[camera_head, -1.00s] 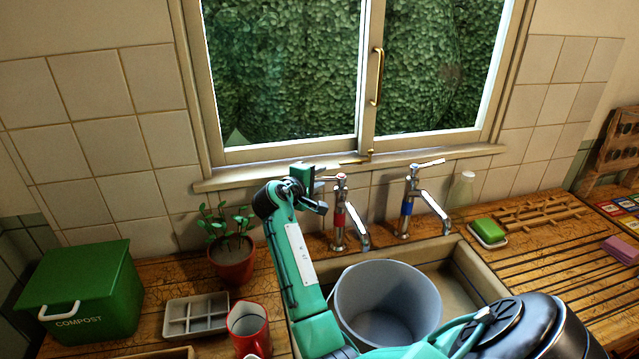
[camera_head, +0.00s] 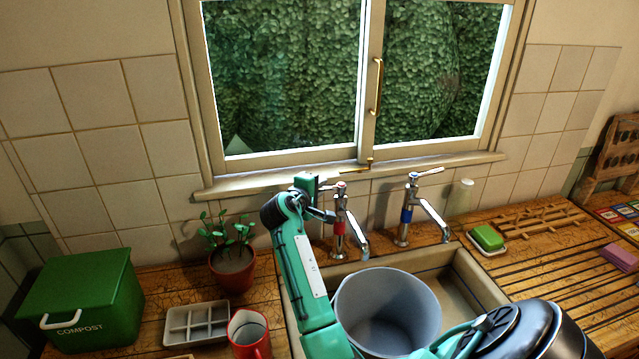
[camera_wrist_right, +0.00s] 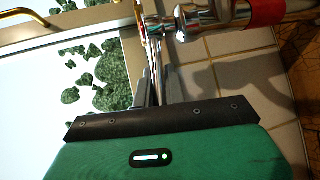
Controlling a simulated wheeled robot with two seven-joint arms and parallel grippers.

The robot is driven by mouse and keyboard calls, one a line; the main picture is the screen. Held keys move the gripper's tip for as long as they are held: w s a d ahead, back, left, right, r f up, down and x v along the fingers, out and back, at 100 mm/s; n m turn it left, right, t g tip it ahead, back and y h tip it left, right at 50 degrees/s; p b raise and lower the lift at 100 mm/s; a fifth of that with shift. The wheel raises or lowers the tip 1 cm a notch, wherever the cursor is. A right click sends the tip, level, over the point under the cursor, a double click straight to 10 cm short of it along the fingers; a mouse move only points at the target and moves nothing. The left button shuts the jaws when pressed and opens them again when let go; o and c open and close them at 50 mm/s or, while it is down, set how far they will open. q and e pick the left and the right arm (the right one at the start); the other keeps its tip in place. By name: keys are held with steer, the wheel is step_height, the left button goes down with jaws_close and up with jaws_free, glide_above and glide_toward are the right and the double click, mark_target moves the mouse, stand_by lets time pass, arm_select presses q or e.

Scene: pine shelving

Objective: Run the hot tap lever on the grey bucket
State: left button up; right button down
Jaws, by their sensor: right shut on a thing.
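The hot tap (camera_head: 339,228) is chrome with a red band and stands at the back of the sink. My right gripper (camera_head: 325,199) is at its top, shut on the hot tap lever (camera_head: 338,186), which is mostly hidden in the head view. In the right wrist view, the gripper's fingers (camera_wrist_right: 156,80) close around the thin chrome lever (camera_wrist_right: 156,60), with the red band at the upper right. The grey bucket (camera_head: 425,305) stands upright in the sink, below and in front of the hot tap's spout. No water stream is clear to me. My left gripper is not in view.
A blue-banded tap (camera_head: 406,213) stands just right of the hot tap. The window sill (camera_head: 440,172) runs close behind. A potted plant (camera_head: 232,266), red mug (camera_head: 249,335) and green compost bin (camera_head: 85,300) are left. A green sponge (camera_head: 487,237) lies right.

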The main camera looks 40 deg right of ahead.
steer(key=n+t+p, duration=0.1)
steer(key=s+t+y+p, duration=0.1)
steer(key=shift+a+r+n+p, duration=0.2)
steer(key=shift+n+p, duration=0.2)
arm_select(q)
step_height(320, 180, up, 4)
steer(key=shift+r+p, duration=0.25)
steer(key=shift+p, duration=0.05)
arm_select(e)
steer(key=shift+s+a+f+n+t, duration=0.1)
steer(key=shift+f+n+t, duration=0.15)
steer(key=shift+t, duration=0.25)
steer(key=c, duration=1.5)
jaws_free()
steer(key=shift+o, duration=0.2)
